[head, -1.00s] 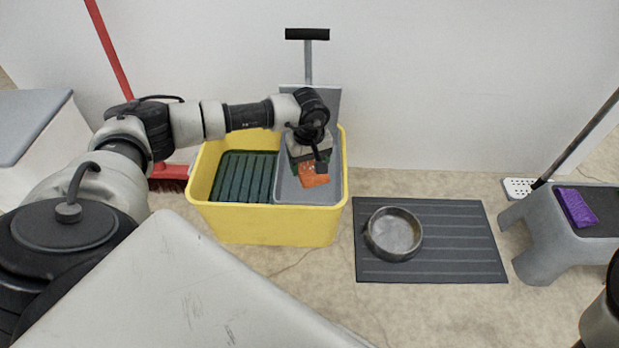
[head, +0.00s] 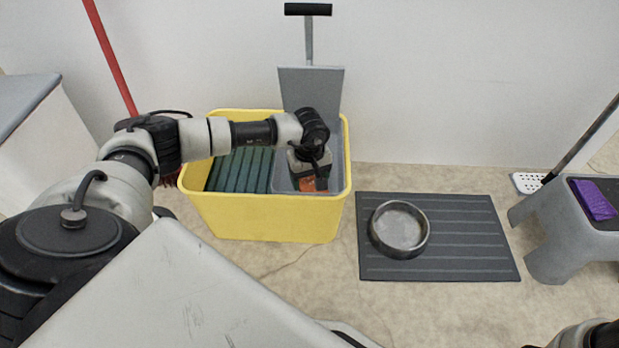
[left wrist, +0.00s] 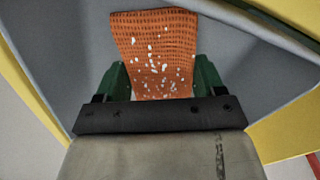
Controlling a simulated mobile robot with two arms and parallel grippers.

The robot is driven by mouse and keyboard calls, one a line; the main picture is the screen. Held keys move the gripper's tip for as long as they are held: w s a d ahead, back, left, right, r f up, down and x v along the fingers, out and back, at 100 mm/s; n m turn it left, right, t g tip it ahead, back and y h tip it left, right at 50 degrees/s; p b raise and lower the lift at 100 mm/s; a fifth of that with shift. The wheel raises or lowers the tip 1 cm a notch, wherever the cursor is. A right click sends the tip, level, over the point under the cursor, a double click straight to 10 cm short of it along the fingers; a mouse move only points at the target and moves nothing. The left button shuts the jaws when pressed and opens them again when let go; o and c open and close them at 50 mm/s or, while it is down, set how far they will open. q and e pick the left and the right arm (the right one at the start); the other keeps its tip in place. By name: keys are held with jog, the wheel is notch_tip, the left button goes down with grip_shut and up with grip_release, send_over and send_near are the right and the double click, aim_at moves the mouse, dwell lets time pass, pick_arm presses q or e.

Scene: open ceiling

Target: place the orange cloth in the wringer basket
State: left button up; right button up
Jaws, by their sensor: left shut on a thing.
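The orange cloth (left wrist: 155,50), specked with white bits, is held between the green fingers of my left gripper (left wrist: 152,80). In the head view the cloth (head: 310,185) shows as a small orange patch under my left gripper (head: 312,172). The gripper is low, at the grey wringer basket (head: 284,180) in the right part of the yellow bucket (head: 262,217). In the left wrist view grey basket walls (left wrist: 240,60) surround the cloth. I cannot tell whether the cloth touches the basket's bottom. My right gripper is not in view.
The wringer's grey plate and black-ended handle (head: 308,10) rise behind the basket. A dark mat (head: 465,240) with a metal bowl (head: 400,228) lies to the right. A grey step stool (head: 555,225) bears a purple cloth (head: 594,200). A red pole (head: 112,60) leans left.

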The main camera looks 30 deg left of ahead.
pick_arm(q)
jog(key=shift+f, duration=0.15)
jog(key=o, duration=0.9)
